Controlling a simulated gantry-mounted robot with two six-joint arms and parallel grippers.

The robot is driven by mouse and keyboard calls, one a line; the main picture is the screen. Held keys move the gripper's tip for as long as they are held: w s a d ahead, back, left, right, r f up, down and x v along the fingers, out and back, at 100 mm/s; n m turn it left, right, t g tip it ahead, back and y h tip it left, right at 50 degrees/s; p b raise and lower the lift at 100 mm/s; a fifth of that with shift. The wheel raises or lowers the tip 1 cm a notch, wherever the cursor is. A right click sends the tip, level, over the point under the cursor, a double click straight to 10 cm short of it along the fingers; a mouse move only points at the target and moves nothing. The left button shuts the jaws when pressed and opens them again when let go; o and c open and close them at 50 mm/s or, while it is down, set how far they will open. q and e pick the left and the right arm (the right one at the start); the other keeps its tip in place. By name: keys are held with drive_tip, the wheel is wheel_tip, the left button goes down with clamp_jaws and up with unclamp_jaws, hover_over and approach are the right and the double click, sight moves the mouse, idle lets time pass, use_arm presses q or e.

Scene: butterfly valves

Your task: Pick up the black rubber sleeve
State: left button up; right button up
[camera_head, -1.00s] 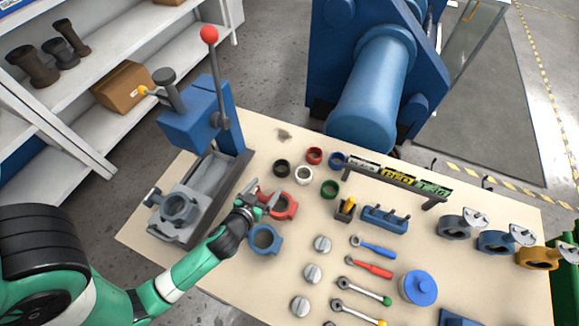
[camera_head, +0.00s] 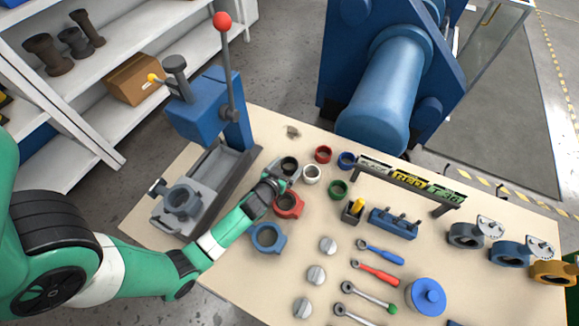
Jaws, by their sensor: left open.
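The black rubber sleeve (camera_head: 289,163) is a short dark ring on the table, left of the white sleeve (camera_head: 311,173) and below-left of the red sleeve (camera_head: 323,154). My left gripper (camera_head: 286,172) is open, its fingers close around or over the black sleeve. I cannot tell whether the fingers touch it. The gripper hides the sleeve's near side. My right gripper is not in view.
A red valve body (camera_head: 289,205) lies just below the left gripper and a blue valve body (camera_head: 267,238) nearer me. A blue press (camera_head: 204,113) stands at left. Green (camera_head: 338,188) and blue (camera_head: 347,160) sleeves sit to the right. Tools lie nearer the front.

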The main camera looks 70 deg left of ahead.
sight(287, 160)
use_arm(q)
drive_tip(key=c, duration=1.1)
drive_tip(key=shift+r+p, duration=0.4)
drive_tip(key=shift+r, duration=0.15)
wheel_tip(287, 160, up, 3)
drive_tip(key=shift+f+p, duration=0.15)
drive_tip(key=shift+p, duration=0.65)
drive_tip(key=s+d+r+p, duration=0.2)
drive_tip(key=d+r, duration=0.1)
drive_tip(key=d, duration=0.1)
drive_tip(key=s+d+r+p, duration=0.2)
drive_tip(key=d+r, duration=0.1)
drive_tip(key=d, duration=0.1)
drive_tip(key=s+d+r+p, duration=0.2)
drive_tip(key=d+r, duration=0.1)
drive_tip(key=d, duration=0.1)
drive_tip(key=shift+s+d+r, duration=0.1)
drive_tip(key=shift+s+d, duration=0.05)
drive_tip(key=shift+d, duration=0.15)
